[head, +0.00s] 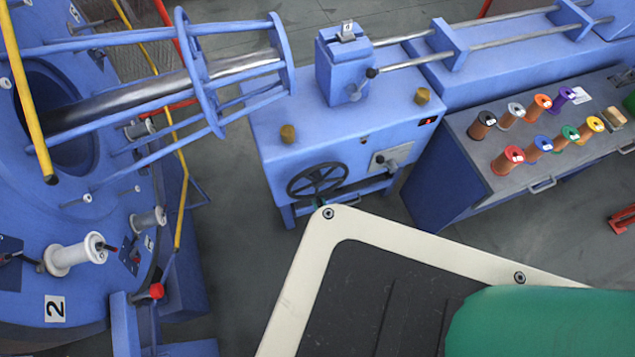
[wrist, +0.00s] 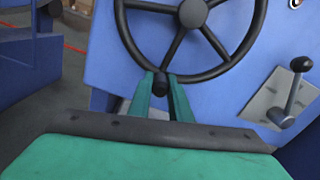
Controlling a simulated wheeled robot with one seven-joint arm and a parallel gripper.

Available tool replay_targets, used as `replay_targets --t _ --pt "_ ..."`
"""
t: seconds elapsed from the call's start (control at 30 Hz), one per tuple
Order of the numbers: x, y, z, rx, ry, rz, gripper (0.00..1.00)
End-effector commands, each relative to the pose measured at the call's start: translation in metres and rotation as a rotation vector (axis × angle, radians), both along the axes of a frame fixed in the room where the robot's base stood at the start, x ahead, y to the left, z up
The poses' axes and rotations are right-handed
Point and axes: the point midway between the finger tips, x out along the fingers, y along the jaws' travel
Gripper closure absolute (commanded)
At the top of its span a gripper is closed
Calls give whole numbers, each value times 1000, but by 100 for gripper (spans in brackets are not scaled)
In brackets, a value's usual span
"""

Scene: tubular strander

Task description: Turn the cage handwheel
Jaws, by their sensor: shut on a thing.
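The cage handwheel (head: 317,180) is a dark spoked wheel on the front of the blue machine cabinet (head: 345,135). It also fills the upper middle of the wrist view (wrist: 212,72), its top cut off by the frame edge. In the head view the gripper is mostly hidden below the wheel.
A lever on a pale plate (head: 391,158) sits right of the wheel, near the gripper in the wrist view (wrist: 292,95). A bench (head: 465,150) with several coloured spools stands further right. The blue strander cage (head: 235,75) is at the left.

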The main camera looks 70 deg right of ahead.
Motion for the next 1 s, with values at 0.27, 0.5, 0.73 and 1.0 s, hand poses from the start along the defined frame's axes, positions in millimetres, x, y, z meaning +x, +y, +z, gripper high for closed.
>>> replay_targets --t 0.27,0.5,0.73,1.0 --pt "-7 -3 1 -46 47 0 100" --pt "-7 -4 1 -54 54 2 100" --pt "-7 -4 2 -54 53 1 77" --pt "-6 -4 1 -52 55 2 63"
